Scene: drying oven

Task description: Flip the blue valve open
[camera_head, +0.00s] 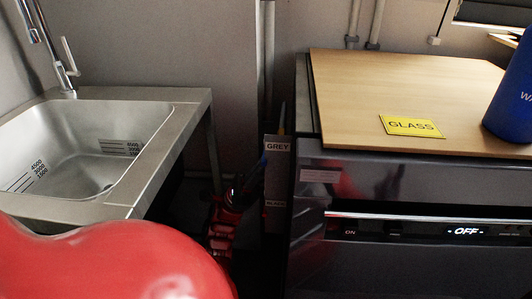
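A small blue piece (264,159), which looks like the valve handle, shows in the dark gap between the sink unit and the oven, beside the label marked GREY. Most of it is hidden or too dark to make out, so I cannot tell its position. My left gripper (247,181) is dark, at the end of a red wrist in the same gap. It appears just below and left of the blue piece. I cannot tell whether they touch or whether the fingers are open. My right gripper is not in view.
A metal sink (85,150) stands at left. The dark oven (410,200), its display reading OFF, stands at right under a wooden board (400,75) with a yellow GLASS label (411,126) and a blue container (513,95). The gap between is narrow, with a BLACK label (276,203) low down.

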